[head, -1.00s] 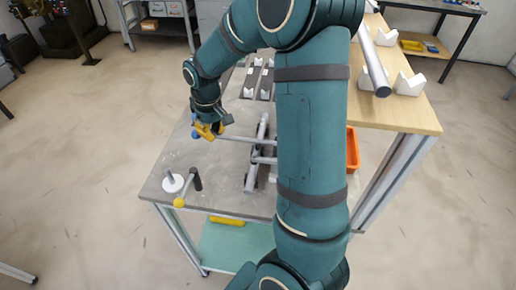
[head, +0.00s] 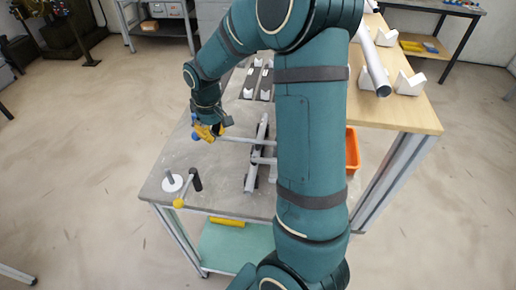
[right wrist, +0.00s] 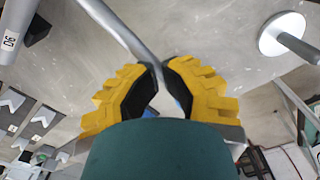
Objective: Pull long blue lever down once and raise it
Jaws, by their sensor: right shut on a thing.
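The long lever is a thin grey bar (head: 236,139) with a blue end (head: 196,137), reaching left from the grey frame jig (head: 257,153) on the table. My right gripper (head: 209,132), with yellow fingers, is shut on the lever close to its blue end. In the right wrist view the grey bar (right wrist: 135,42) runs between the closed yellow fingers (right wrist: 158,88), and a little blue shows behind them. My right arm hides part of the jig in the head view. My left gripper is not in view.
A shorter lever with a yellow knob (head: 178,203) stands at the table's front left, beside a white round base (head: 172,182). An orange bin (head: 352,150) is right of my arm. White V-blocks (head: 409,83) sit on the wooden top. The grey table (head: 215,170) is bare around the gripper.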

